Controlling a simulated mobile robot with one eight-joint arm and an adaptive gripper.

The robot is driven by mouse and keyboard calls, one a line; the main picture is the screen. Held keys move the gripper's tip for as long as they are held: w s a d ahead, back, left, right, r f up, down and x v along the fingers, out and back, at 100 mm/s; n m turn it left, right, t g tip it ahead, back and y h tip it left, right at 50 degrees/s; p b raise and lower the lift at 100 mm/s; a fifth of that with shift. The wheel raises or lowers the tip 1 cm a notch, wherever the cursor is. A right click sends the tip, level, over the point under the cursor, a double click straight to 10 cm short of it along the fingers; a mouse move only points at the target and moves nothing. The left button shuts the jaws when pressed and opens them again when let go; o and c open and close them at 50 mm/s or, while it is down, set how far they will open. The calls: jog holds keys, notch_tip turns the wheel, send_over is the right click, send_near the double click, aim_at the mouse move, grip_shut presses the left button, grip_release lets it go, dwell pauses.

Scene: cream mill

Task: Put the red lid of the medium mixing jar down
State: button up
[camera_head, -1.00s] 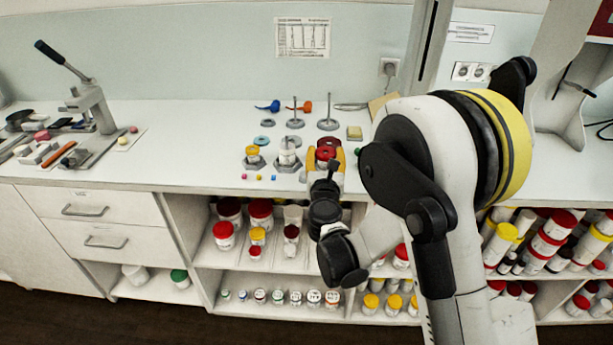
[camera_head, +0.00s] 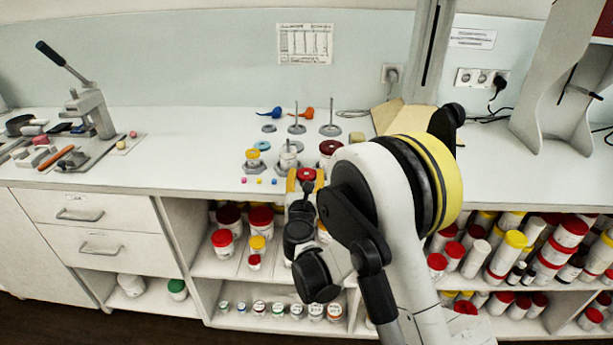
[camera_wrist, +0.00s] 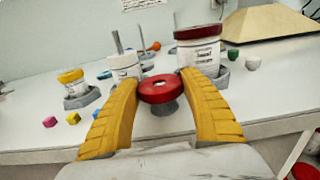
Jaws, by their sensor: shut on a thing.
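My gripper (camera_head: 306,178) has yellow fingers and is shut on the red lid (camera_head: 307,173), in front of the jars at the counter's front edge. In the wrist view the round red lid (camera_wrist: 160,89) sits between the fingertips, with a grey shape below it; I cannot tell whether it touches the counter. A white jar without a lid (camera_wrist: 124,68), likely the medium mixing jar, stands behind it to the left in a grey holder. It also shows in the head view (camera_head: 288,159), partly hidden by the gripper.
A yellow-lidded jar (camera_wrist: 72,82) stands left and a larger dark-red-lidded jar (camera_wrist: 199,52) right. Small coloured cubes (camera_wrist: 73,118) lie at the front left. Metal stands (camera_head: 297,128) are behind.

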jog(key=shift+f, duration=0.55)
jog(key=o, duration=1.1)
jog(key=shift+r, duration=0.15)
